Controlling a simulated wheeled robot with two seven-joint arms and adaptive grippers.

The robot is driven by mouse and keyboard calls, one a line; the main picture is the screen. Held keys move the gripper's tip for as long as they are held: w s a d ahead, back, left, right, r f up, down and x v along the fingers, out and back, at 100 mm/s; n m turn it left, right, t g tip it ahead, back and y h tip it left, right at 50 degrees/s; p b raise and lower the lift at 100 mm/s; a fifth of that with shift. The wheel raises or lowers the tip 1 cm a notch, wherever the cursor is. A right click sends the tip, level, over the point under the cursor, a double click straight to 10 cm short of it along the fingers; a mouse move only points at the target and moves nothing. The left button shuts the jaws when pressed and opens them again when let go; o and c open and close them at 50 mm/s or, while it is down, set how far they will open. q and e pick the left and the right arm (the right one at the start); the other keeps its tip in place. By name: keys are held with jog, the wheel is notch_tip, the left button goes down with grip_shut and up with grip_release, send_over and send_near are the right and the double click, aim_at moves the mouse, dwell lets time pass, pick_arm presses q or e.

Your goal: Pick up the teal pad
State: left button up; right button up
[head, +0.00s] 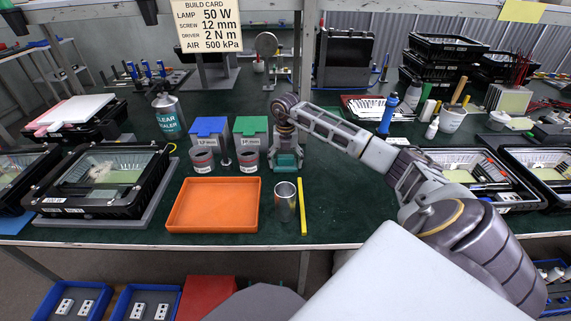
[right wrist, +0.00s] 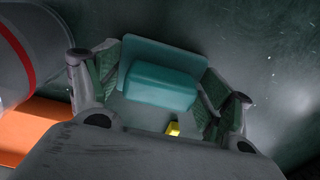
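The teal pad (head: 287,162) lies on the dark green bench top, behind the steel cup and right of the grey and red cups. In the right wrist view the teal pad (right wrist: 160,85) is a flat plate with a raised block on it. My right gripper (head: 286,153) points down over it; in the wrist view its two green-lined fingers (right wrist: 160,88) stand on either side of the block. Strips of plate show between block and fingers, so the gripper looks open around it, not closed on it. My left gripper is not in view.
An orange tray (head: 214,228), a steel cup (head: 285,203) and a yellow bar (head: 303,207) lie in front. Two grey cups (head: 203,160) with blue and green bins (head: 251,126) behind stand close on the left. Floodlight housings (head: 105,178) lie at both sides. Bare bench lies right of the yellow bar.

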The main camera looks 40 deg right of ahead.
aim_at(285, 156)
jog(key=shift+c, duration=1)
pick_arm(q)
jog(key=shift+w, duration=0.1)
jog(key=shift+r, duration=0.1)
pick_arm(e)
jog(key=shift+r, duration=0.1)
jog(key=shift+r, duration=0.6)
notch_tip(285, 156, up, 7)
jog(key=shift+p, duration=0.6)
jog(key=shift+r, duration=0.75)
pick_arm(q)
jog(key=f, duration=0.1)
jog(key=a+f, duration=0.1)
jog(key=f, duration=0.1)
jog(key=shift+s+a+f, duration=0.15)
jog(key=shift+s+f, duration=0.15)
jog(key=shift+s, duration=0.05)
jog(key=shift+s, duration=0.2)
